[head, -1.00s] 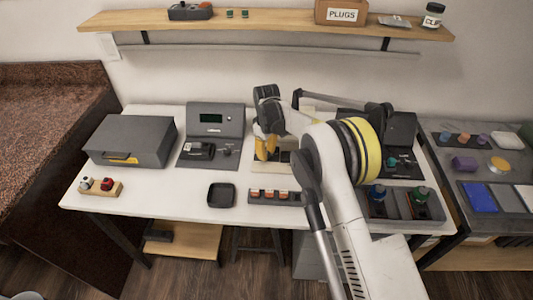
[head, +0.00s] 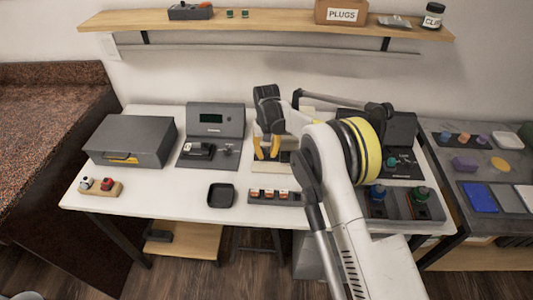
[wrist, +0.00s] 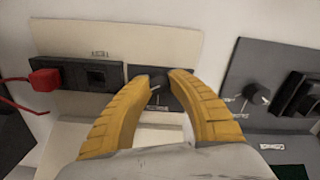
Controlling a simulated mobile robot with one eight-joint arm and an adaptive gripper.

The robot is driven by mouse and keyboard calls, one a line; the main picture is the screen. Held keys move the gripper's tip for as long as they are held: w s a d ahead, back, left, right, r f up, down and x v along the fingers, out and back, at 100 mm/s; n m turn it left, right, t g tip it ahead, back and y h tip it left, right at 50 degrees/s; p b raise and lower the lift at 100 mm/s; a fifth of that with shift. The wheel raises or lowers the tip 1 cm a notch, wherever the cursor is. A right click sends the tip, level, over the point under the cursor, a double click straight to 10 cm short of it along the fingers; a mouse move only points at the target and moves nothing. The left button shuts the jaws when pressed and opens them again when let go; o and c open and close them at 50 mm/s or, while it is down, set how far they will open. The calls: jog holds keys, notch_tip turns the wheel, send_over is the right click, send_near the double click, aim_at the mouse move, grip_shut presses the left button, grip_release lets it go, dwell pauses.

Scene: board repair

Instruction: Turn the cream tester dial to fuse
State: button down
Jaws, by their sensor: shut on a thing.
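The cream tester (wrist: 115,40) stands upright in the wrist view. Its front carries a dark socket strip (wrist: 96,77) at the left and a dark dial plate to the right. The dark dial (wrist: 158,84) with a pale pointer line sits between the yellow fingertips of my gripper (wrist: 167,79), which is shut on it. The fingers hide part of the dial plate, and its markings are too small to read. In the head view my gripper (head: 267,147) is in front of the tester, whose cream base (head: 283,157) shows only in part.
A red plug (wrist: 45,79) with a red lead is at the strip's left end. A dark grey tester (head: 215,120) with a screen and its own knob stands left of my gripper. A black tray (head: 221,195) and a fuse rack (head: 275,197) lie in front.

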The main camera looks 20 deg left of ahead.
aim_at(267, 153)
dwell(0.4)
jog(key=c, duration=1.2)
grip_release()
jog(key=shift+o, duration=0.2)
notch_tip(267, 153, up, 12)
